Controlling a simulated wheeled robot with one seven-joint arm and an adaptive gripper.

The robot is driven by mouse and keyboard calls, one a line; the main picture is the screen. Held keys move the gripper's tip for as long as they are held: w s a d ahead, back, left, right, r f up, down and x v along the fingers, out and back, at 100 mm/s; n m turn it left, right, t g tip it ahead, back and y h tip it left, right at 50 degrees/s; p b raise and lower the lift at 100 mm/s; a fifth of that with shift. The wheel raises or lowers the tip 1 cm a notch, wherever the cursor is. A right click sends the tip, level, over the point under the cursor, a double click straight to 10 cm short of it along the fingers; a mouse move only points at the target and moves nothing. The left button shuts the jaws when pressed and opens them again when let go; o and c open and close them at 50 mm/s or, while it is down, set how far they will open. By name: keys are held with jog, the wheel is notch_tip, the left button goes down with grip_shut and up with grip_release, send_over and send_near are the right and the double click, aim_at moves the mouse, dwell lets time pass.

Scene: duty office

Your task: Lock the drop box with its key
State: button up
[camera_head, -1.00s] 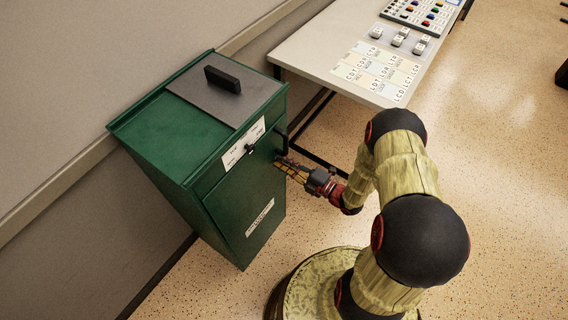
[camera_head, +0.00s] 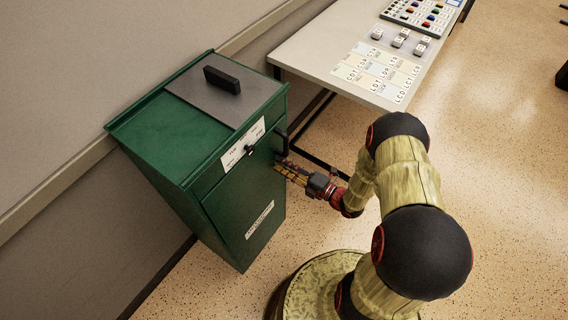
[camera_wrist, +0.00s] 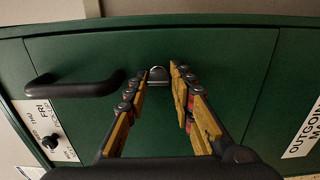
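The green drop box (camera_head: 240,205) stands against the wall with its lid shut. A black bar handle (camera_head: 282,142) is on its front; it also shows in the wrist view (camera_wrist: 75,89). A small black knob (camera_head: 250,149) sits on a white label plate, also in the wrist view (camera_wrist: 50,141). My gripper (camera_head: 284,165) is at the box front, just below the handle. In the wrist view my gripper (camera_wrist: 160,82) is open, its fingers either side of a small silver fitting (camera_wrist: 158,74) on the green face. I cannot tell whether this fitting is the lock or the key, or whether the fingers touch it.
A white table (camera_head: 318,48) stands right of the box, with lettered cards (camera_head: 378,72), several small blocks (camera_head: 400,40) and a board of coloured pieces (camera_head: 424,14). The wall (camera_head: 60,80) is close behind the box.

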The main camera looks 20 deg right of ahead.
jog(key=o, duration=0.5)
jog(key=shift+a+f, duration=0.1)
jog(key=v, duration=1.2)
dwell(0.6)
